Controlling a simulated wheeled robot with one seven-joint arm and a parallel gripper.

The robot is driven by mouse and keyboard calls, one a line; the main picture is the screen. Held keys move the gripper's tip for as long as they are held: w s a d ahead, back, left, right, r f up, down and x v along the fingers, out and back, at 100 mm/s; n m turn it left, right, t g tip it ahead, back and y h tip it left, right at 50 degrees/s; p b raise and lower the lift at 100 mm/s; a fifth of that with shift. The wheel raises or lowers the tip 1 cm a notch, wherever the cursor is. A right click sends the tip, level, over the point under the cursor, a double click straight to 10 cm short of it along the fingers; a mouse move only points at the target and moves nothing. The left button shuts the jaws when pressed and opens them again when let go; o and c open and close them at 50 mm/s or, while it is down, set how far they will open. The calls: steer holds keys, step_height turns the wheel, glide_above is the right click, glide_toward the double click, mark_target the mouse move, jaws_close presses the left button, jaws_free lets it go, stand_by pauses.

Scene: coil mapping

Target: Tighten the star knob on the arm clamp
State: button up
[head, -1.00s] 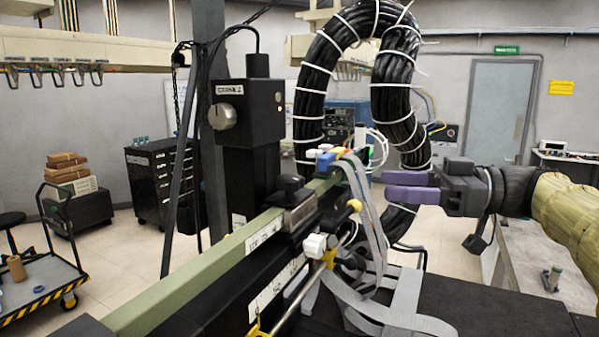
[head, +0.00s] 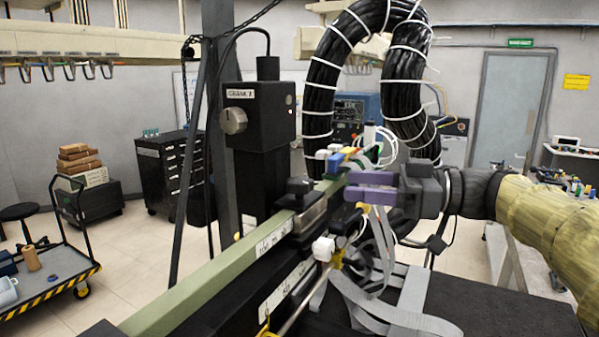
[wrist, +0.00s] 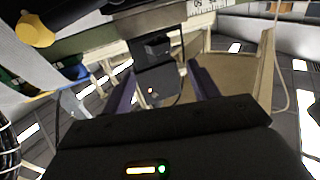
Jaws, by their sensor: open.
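A black knob (head: 298,187) sits on top of a metal clamp block (head: 312,211) on the long green arm (head: 205,277). A yellow knob (head: 362,207) sticks out beside the rail, right of the clamp; I cannot tell for sure which knob is the star knob. A yellow knob also shows at the upper left of the wrist view (wrist: 36,29). My gripper (head: 350,187), with purple fingers, is open and points left. In the head view it is right of the black knob and just above the yellow one.
Grey ribbon cables (head: 380,262) hang below my gripper. A thick black cable bundle (head: 322,75) arches behind it. A black control box (head: 262,115) stands behind the green arm. Coloured connectors (head: 336,160) lie near the fingertips. A cart (head: 45,292) stands at left.

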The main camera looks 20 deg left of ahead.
mark_target(300, 180)
steer(key=a+p, duration=0.1)
steer(key=a, duration=0.2)
steer(key=s+a+p, duration=0.1)
steer(key=a, duration=0.2)
steer(key=s+a+p, duration=0.1)
steer(key=a, duration=0.3)
steer(key=shift+a+p, duration=0.1)
steer(key=shift+p, duration=0.3)
steer(key=c, duration=1)
